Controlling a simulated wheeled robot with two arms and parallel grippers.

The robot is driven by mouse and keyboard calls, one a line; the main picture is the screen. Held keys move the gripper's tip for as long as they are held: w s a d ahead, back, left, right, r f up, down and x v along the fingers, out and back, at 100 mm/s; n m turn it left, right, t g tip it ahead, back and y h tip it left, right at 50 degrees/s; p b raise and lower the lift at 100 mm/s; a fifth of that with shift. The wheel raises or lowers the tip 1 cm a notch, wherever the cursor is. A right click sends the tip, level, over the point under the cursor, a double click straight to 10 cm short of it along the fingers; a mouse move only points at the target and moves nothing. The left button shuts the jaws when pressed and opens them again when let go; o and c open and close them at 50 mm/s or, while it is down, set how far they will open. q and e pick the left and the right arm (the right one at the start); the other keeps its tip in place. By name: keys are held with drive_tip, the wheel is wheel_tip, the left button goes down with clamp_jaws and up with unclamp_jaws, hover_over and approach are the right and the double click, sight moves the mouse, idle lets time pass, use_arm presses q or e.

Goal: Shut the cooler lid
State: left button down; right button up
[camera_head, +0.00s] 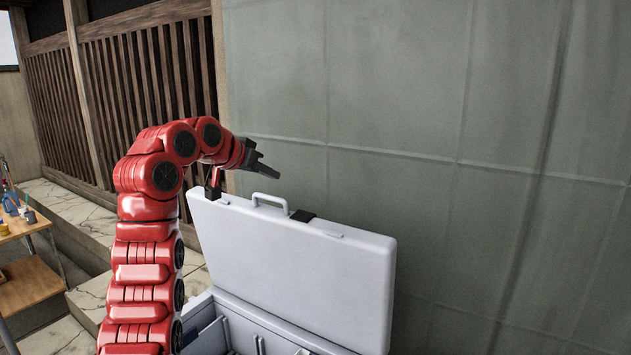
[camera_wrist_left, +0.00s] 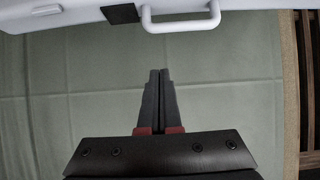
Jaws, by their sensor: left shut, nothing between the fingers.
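The white cooler lid (camera_head: 290,270) stands open and upright, leaning slightly back, with a handle (camera_head: 270,203) and dark latches on its top edge. The cooler body (camera_head: 262,322) is below it, partly cut off by the frame. My left gripper (camera_head: 268,171) is shut and empty, just above and behind the lid's top edge near the handle. In the left wrist view the shut fingers (camera_wrist_left: 159,78) point toward the handle (camera_wrist_left: 181,22) and lid edge (camera_wrist_left: 70,17), with no contact visible. My right gripper is not in view.
A grey-green wall or sheet (camera_head: 430,120) stands behind the lid. Wooden slatted panels (camera_head: 130,70) and a stone ledge (camera_head: 75,215) are at the left. A small wooden table (camera_head: 25,225) with items on it is at the far left. Inside the cooler, dividers are partly visible.

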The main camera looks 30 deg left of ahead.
sight(280, 199)
use_arm(q)
drive_tip(key=p+x, duration=0.4)
drive_tip(key=x, duration=0.1)
drive_tip(key=f+p+x, duration=0.1)
drive_tip(key=p+x, duration=0.1)
drive_tip(key=x, duration=0.1)
drive_tip(key=shift+s, duration=0.15)
drive_tip(key=shift+s+f+p, duration=0.2)
drive_tip(key=shift+s+p, duration=0.35)
drive_tip(key=shift+s, duration=0.3)
drive_tip(key=shift+s+a+f+p, duration=0.1)
drive_tip(key=shift+s+f+p, duration=0.2)
drive_tip(key=shift+s, duration=0.35)
